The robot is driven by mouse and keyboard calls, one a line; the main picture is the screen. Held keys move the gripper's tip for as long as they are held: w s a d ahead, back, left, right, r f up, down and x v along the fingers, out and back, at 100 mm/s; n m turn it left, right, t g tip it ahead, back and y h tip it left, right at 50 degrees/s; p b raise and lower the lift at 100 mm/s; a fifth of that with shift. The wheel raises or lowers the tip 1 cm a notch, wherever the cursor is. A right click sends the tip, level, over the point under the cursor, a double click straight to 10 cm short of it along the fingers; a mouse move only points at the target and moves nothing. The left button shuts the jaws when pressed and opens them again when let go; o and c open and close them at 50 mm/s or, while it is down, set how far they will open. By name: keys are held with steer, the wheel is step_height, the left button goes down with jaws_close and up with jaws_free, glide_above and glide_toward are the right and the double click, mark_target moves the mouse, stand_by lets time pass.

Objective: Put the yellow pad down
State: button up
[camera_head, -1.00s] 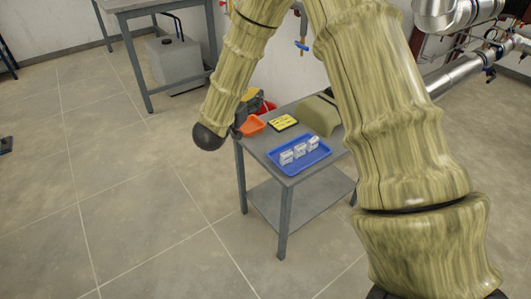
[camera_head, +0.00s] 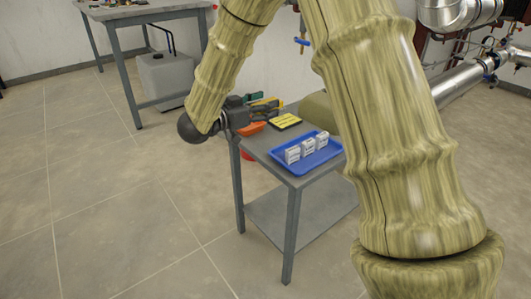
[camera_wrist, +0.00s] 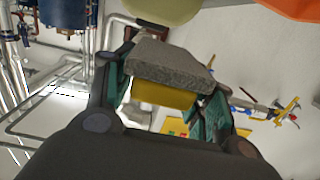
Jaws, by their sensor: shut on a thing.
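My gripper (camera_head: 265,104) is closed on the yellow pad, a block with a grey rough layer on one face. In the wrist view the pad (camera_wrist: 163,94) sits between the two green-lined fingers, with the grey layer uppermost in the picture. In the head view the gripper points right, at the left rear corner of the small grey table (camera_head: 290,179). The pad is small there and partly hidden by the fingers. I cannot tell its height above the table.
On the table are an orange tray (camera_head: 251,128) beneath the gripper, a flat yellow-and-black item (camera_head: 285,121), and a blue tray (camera_head: 312,165) with 3 white boxes. An olive rounded object (camera_head: 318,110) stands behind, partly hidden by my arm.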

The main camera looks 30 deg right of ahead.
mark_target(265, 144)
steer(key=shift+s+d+f+g+b, duration=0.1)
steer(key=shift+f+g+b, duration=0.2)
steer(key=shift+f+b, duration=0.3)
step_height(265, 144, down, 4)
steer(key=shift+d+r+b, duration=0.1)
steer(key=shift+r+b, duration=0.05)
steer(key=shift+b, duration=0.65)
step_height(265, 144, down, 6)
steer(key=b, duration=0.3)
steer(key=shift+r, duration=0.2)
steer(key=o, duration=1)
steer(key=shift+o, duration=0.2)
